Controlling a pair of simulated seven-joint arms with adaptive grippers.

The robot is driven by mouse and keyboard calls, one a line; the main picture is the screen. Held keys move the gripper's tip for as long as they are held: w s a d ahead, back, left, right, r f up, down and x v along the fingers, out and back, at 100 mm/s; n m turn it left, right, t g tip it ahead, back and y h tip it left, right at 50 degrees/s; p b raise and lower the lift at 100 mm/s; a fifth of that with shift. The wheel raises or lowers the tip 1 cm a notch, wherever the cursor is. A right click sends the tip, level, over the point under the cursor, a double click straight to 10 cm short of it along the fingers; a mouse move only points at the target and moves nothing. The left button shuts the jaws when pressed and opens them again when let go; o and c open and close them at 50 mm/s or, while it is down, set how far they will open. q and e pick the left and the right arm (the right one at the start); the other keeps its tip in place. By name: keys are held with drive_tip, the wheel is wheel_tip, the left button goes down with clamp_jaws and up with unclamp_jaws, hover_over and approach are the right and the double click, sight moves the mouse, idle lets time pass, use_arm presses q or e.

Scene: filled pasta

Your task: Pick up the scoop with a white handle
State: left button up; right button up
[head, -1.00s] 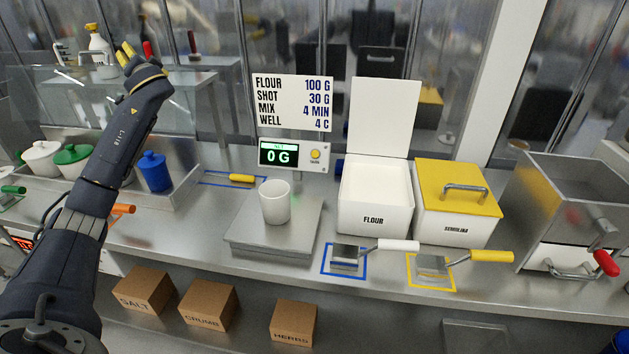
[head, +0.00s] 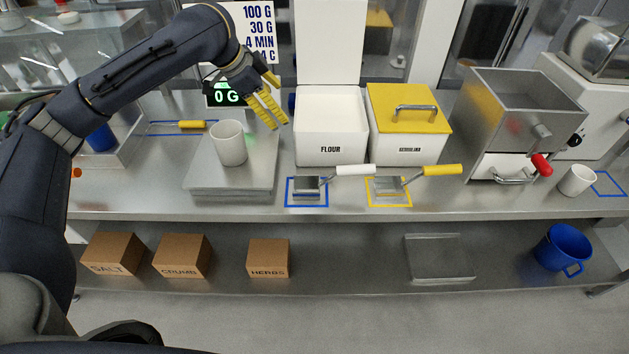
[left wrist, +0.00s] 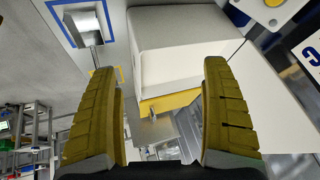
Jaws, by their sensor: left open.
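The scoop with a white handle (head: 355,170) lies on the counter inside a blue outlined square, in front of the flour bin. Its metal pan (head: 306,186) points left and its handle points right. In the left wrist view the pan (left wrist: 90,25) shows at the upper left. My left gripper (head: 268,108) is open and empty, above the counter between the scale and the flour bin, up and to the left of the scoop. Its yellow fingers are spread wide in the left wrist view (left wrist: 165,110). My right gripper is not in view.
The open flour bin (head: 330,150) and the yellow-lidded semolina bin (head: 408,148) stand behind the scoop. A yellow-handled scoop (head: 440,170) lies to its right. A scale (head: 232,180) with a white cup (head: 229,145) is at left. Counter space in front is clear.

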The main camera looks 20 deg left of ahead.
use_arm(q)
drive_tip(key=s+d+f+m+g, duration=0.25)
drive_tip(key=s+d+g, duration=0.2)
drive_tip(key=s, duration=0.35)
approach(317, 190)
drive_tip(key=shift+s+f+n+t+h, duration=0.25)
drive_tip(key=shift+s+f+h, duration=0.05)
drive_tip(key=shift+f, duration=0.2)
drive_tip(key=shift+x, duration=3.3)
drive_tip(key=shift+a+f, duration=0.1)
drive_tip(key=shift+a, duration=0.05)
drive_tip(key=shift+c, duration=0.3)
drive_tip(key=c, duration=1.2)
drive_tip(key=shift+r, duration=0.2)
wheel_tip(317, 190, up, 20)
drive_tip(key=shift+f, duration=0.15)
